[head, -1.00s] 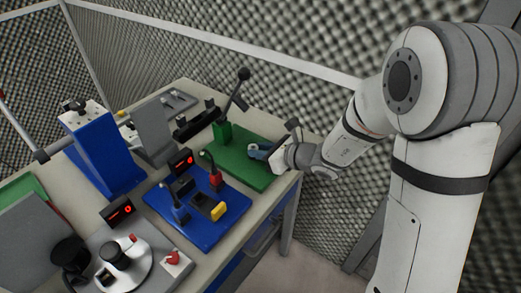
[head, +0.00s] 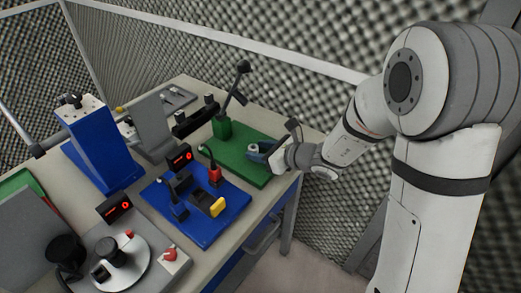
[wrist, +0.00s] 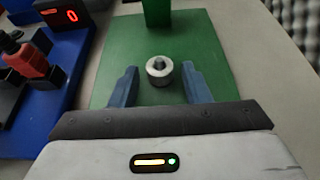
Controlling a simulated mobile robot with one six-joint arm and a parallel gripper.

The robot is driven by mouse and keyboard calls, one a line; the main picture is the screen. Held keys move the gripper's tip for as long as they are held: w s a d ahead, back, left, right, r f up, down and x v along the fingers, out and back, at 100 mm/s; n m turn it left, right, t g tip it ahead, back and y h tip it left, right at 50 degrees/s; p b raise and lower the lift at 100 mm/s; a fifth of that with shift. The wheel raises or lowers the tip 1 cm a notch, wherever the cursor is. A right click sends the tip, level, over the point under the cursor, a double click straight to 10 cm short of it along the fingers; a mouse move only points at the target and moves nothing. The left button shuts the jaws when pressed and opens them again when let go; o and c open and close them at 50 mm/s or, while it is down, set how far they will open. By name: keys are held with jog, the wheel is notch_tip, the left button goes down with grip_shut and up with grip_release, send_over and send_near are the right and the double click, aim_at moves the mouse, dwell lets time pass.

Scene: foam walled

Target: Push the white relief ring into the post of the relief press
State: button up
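The green relief press has a flat green base (wrist: 115,62) and an upright green column (wrist: 157,12), with a dark lever (head: 237,86) ending in a round knob. A short whitish-grey cylinder, seemingly the relief ring (wrist: 159,74), stands upright on the base in front of the column. A darker round piece shows at its top centre; I cannot tell whether this is the post. The cylinder also shows small in the head view (head: 253,147). My gripper (wrist: 160,70) is open, its two blue fingers on either side of the cylinder with visible gaps.
A blue fixture (head: 155,213) with a red handle (wrist: 25,55), yellow block and red display stands left of the press. Further left are a blue column (head: 92,140) and a grey round fixture (head: 122,265). The bench's right edge is close to my gripper.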

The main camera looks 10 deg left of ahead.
jog(key=shift+o, duration=0.3)
jog(key=v, duration=0.7)
jog(key=shift+s+d+r, duration=0.1)
jog(key=shift+d+r, duration=0.05)
jog(key=shift+d, duration=0.2)
jog(key=shift+s+r+n+g, duration=0.3)
jog(key=shift+n, duration=0.1)
jog(key=s+d+r+n+g+h+p, duration=0.1)
jog(key=s+d+r+n+h, duration=0.3)
jog(key=d+n, duration=0.7)
jog(key=s+d+r+n+g+h+p, duration=0.1)
jog(key=s+d+r+n+h+p, duration=0.2)
jog(key=s+d+n+h, duration=0.5)
jog(key=s+d+r+n, duration=0.1)
jog(key=s+d+n, duration=0.1)
jog(key=s+d, duration=0.1)
jog(key=shift+s+d+r+n+h, duration=0.2)
jog(key=shift+s+r+n+h, duration=0.1)
jog(key=shift+n, duration=0.1)
